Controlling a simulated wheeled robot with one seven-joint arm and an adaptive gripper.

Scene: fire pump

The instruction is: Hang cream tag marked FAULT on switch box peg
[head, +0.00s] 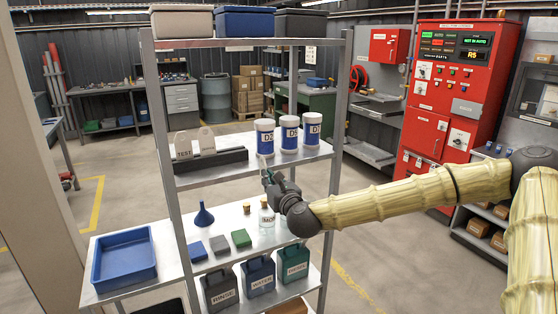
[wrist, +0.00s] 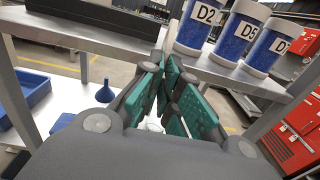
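Two pale tags stand in a long black rack (head: 225,158) on the upper middle shelf. The left tag (head: 183,146) reads TEST; the other tag (head: 207,140) shows no lettering I can read. I cannot make out the word FAULT on any tag. My gripper (head: 267,178) is in front of the shelf unit, below and right of the rack and apart from it. The red panel (head: 447,90) at right carries switches; a peg is too small to tell.
Jars marked D (head: 313,129) stand right of the rack. The lower shelf holds a blue tray (head: 124,258), a funnel (head: 204,216) and small blocks (head: 241,239). Shelf posts (head: 340,100) flank the openings. Floor is clear between the shelves and the panel.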

